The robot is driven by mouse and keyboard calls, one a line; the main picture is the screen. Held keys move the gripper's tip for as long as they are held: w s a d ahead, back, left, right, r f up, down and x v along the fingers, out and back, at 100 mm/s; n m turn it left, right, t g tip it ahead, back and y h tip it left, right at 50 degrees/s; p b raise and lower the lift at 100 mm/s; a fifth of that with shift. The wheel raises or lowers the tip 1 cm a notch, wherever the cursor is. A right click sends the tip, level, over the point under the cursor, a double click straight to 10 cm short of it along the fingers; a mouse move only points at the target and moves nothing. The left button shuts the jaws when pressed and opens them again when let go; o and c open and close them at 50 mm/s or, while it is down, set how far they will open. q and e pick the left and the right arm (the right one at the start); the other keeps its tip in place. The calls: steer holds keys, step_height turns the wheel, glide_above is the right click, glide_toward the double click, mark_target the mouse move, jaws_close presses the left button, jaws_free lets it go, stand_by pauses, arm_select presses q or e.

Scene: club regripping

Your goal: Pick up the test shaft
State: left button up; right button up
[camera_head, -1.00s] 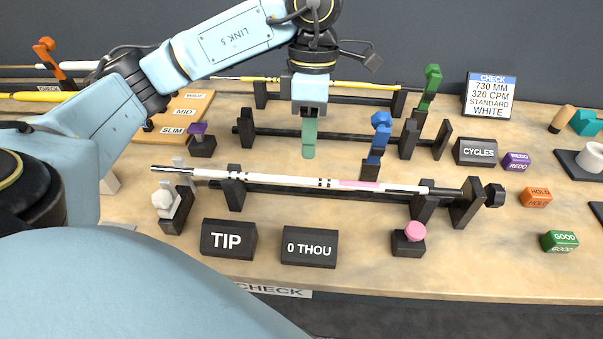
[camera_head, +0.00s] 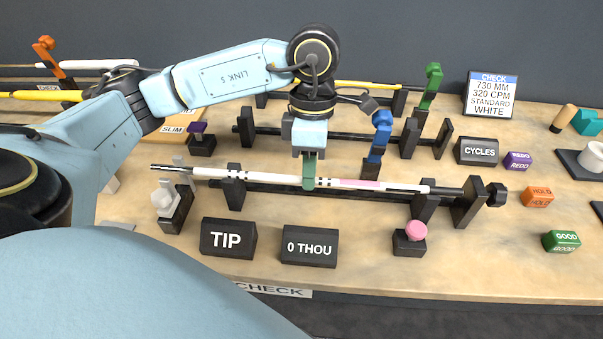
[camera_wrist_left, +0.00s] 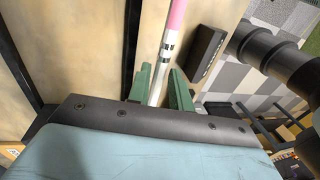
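The test shaft (camera_head: 270,179) is a long white rod with black bands and a pink section, lying across the front black rack (camera_head: 235,187). It also shows in the left wrist view (camera_wrist_left: 167,40), running between the green fingers. My left gripper (camera_head: 309,184) is at the shaft's middle, left of the pink section, pointing down. In the left wrist view its two green fingers (camera_wrist_left: 160,80) stand apart on either side of the shaft, with a gap visible on each side. The finger hides a short piece of the shaft in the head view. My right gripper is not in view.
Blocks marked TIP (camera_head: 229,239) and 0 THOU (camera_head: 309,246) stand in front of the rack. A blue clamp-like piece (camera_head: 379,140) stands close behind my gripper's right side. A pink knob (camera_head: 416,231) is at front right. Another rack with a dark bar (camera_head: 270,132) lies behind.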

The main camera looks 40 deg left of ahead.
arm_select(q)
jaws_close()
steer(key=shift+r, duration=0.15)
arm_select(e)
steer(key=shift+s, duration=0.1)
arm_select(q)
steer(key=shift+r, duration=0.2)
step_height(320, 180, up, 17)
steer(key=p, duration=0.3)
steer(key=shift+r+p, duration=0.2)
steer(key=shift+p, duration=0.15)
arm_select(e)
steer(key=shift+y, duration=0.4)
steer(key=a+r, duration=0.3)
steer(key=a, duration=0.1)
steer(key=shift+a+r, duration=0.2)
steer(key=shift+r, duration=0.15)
